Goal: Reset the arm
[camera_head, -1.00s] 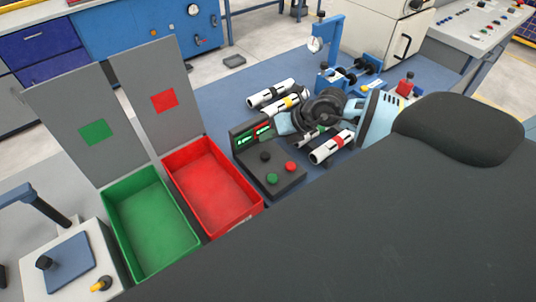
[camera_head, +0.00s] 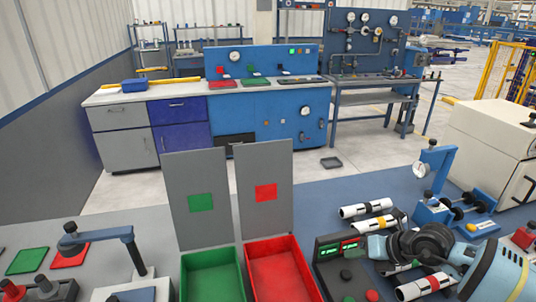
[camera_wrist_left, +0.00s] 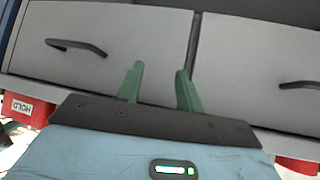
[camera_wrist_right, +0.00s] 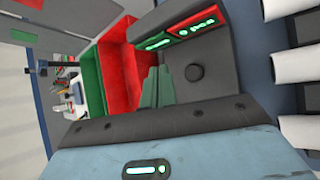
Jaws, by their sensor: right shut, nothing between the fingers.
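My right arm reaches in from the right in the head view, over several white banded pipes. One pipe (camera_head: 366,210) lies at the back, with a yellow-banded pipe (camera_head: 368,226) in front of it. A red-banded pipe (camera_head: 424,287) lies nearer. My right gripper (camera_wrist_right: 158,76) is shut and empty in the right wrist view, pointing toward the control box (camera_wrist_right: 205,62). Its fingertips are hard to make out in the head view. My left gripper (camera_wrist_left: 160,70) is open and empty in its wrist view, facing grey drawer fronts (camera_wrist_left: 105,45). It is outside the head view.
A green bin (camera_head: 211,275) and a red bin (camera_head: 280,272) stand left of the control box (camera_head: 345,275), with grey panels behind. A blue stand (camera_head: 425,190) is behind the pipes. A white machine (camera_head: 495,150) is at right. Blue tabletop around the stand is partly bare.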

